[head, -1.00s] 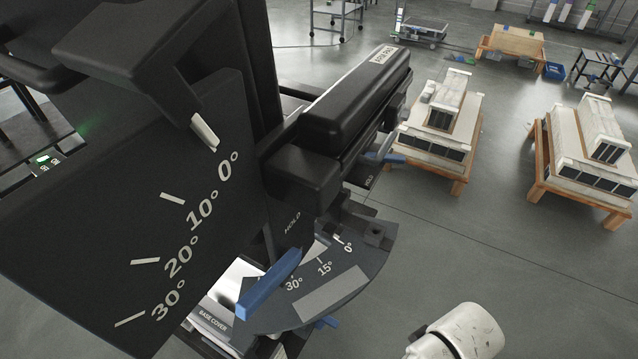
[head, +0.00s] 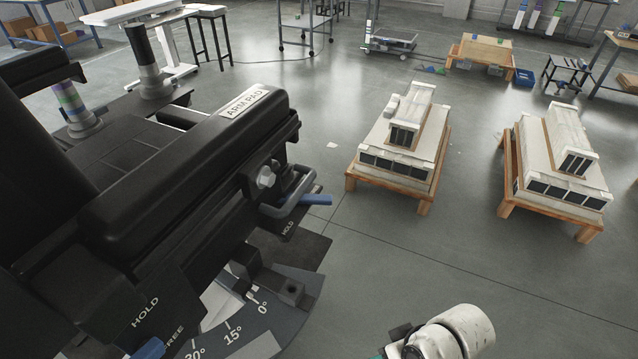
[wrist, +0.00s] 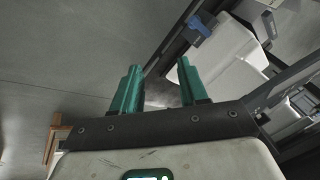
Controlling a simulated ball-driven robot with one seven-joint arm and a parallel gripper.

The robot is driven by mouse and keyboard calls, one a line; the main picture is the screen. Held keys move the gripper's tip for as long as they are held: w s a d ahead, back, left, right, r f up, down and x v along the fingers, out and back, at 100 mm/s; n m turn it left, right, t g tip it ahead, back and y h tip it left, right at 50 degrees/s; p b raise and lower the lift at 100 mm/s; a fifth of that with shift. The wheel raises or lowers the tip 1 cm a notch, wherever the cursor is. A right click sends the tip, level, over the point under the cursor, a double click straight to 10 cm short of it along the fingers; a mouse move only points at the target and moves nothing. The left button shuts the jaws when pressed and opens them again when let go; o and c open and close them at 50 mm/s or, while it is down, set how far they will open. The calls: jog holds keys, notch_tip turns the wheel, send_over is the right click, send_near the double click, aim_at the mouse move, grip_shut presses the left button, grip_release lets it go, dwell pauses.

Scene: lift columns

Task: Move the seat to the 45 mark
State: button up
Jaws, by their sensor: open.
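The black seat with its arm pad (head: 190,160) fills the left of the head view. A dark angle scale (head: 250,325) with 0°, 15° and a partly cut-off further mark lies below it; no 45 mark shows. A blue lever end (head: 150,348) sits at the bottom edge beside the words HOLD and FREE. A second blue-tipped handle (head: 312,199) is under the pad's far end, near another HOLD label. My gripper (wrist: 157,85) is open and empty in the wrist view, its green fingers apart. White panels and a small blue part (wrist: 201,27) lie beyond it.
Two wooden pallets with white blocks, one nearer the middle (head: 352,180) and one at right (head: 506,200), stand on the floor. A wheeled cart (head: 392,46) and a wooden table (head: 484,56) are farther back.

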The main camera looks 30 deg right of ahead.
jog(key=w+a+r+m+t+y, duration=0.2)
jog(key=w+t+y, duration=0.15)
jog(key=w, duration=0.55)
jog(key=m+t+y, duration=0.5)
jog(key=m+t, duration=0.2)
jog(key=t, duration=0.3)
send_near(299, 192)
jog(key=x, duration=0.6)
jog(key=f+p+x, duration=0.1)
jog(key=x, duration=0.3)
jog(key=shift+w+d, duration=0.2)
jog(key=shift+w, duration=0.2)
grip_shut()
